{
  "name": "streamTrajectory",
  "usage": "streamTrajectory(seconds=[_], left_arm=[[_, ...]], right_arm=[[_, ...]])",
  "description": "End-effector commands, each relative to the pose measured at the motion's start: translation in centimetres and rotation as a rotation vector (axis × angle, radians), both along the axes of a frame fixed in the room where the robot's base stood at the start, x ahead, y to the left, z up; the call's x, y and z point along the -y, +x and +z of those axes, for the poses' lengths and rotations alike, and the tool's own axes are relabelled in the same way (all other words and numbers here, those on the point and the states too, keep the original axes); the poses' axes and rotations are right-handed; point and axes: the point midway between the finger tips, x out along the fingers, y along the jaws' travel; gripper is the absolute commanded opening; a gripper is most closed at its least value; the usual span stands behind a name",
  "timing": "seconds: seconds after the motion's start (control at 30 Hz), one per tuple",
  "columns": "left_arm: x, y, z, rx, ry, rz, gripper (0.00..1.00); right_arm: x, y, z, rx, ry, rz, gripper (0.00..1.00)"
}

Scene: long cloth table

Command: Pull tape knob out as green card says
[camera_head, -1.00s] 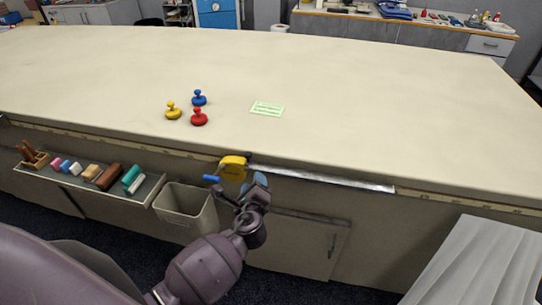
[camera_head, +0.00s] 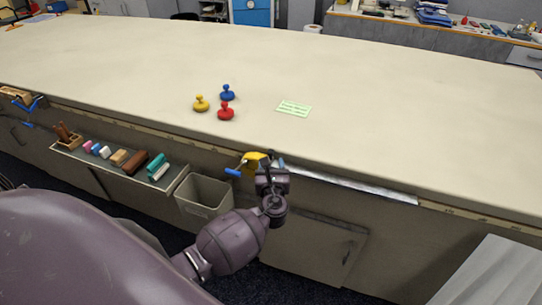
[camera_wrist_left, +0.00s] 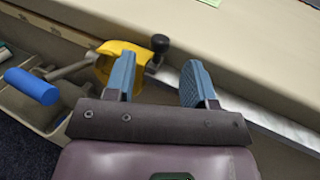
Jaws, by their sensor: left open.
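The yellow tape housing (camera_head: 252,160) is mounted at the table's front edge, with a blue crank handle (camera_head: 233,172) on its left. In the left wrist view the yellow housing (camera_wrist_left: 120,62) lies just beyond the left finger, and a black knob (camera_wrist_left: 159,43) stands at its right. My left gripper (camera_head: 272,166) is at the table edge, just right of the housing. Its two blue fingers (camera_wrist_left: 160,80) are apart with nothing between them, and the knob is beyond their tips. The green card (camera_head: 293,108) lies flat on the table; its writing is too small to read. My right gripper is not in view.
A metal strip (camera_head: 350,184) runs along the front edge to the right. Yellow, blue and red knobbed pieces (camera_head: 226,112) stand on the table left of the card. A grey bin (camera_head: 204,196) and a ledge with erasers (camera_head: 150,176) are below the edge. Most of the tabletop is clear.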

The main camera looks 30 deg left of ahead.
Motion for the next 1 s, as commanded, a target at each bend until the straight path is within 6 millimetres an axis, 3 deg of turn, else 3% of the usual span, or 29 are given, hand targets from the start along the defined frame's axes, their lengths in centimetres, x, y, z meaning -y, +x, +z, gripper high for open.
streamTrajectory(seconds=[0.3,0.7,1.0], left_arm=[[-2.3,3.2,0.0,0.001,-0.001,-0.001,0.50],[-2.6,3.6,0.0,0.000,-0.001,-0.001,0.50],[-2.6,3.6,0.0,0.000,-0.001,-0.001,0.05]], right_arm=[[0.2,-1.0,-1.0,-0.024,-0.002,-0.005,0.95],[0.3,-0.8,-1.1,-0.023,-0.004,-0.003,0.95],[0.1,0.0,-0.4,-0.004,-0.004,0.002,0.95]])
